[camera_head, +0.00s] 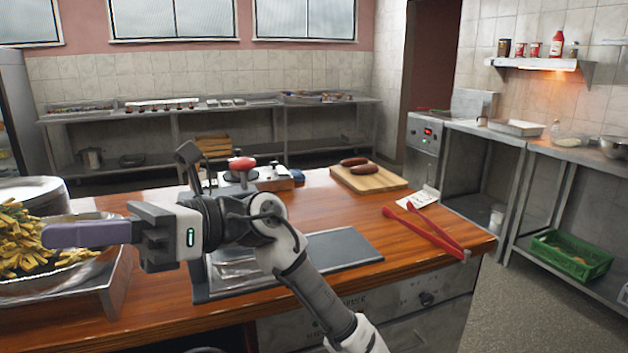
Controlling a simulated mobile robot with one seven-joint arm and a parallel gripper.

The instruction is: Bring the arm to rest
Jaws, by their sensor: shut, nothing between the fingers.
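My arm reaches up from the bottom of the view, over the front of the wooden counter, and bends to the left. My gripper (62,235) points left at the arm's end. Its fingers are shut together with nothing between them. It hangs in front of the pile of fries at the left and appears above counter height. I cannot tell how far it is from the fries. The arm hides part of the dark flat plate set in the counter.
Fries (28,240) fill a metal tray (112,275) at the left, near stacked plates (30,190). Sausages (355,162) lie on a cutting board (385,182). Red tongs (425,230) lie at the counter's right. A green crate (570,257) sits on a lower shelf. The floor at right is clear.

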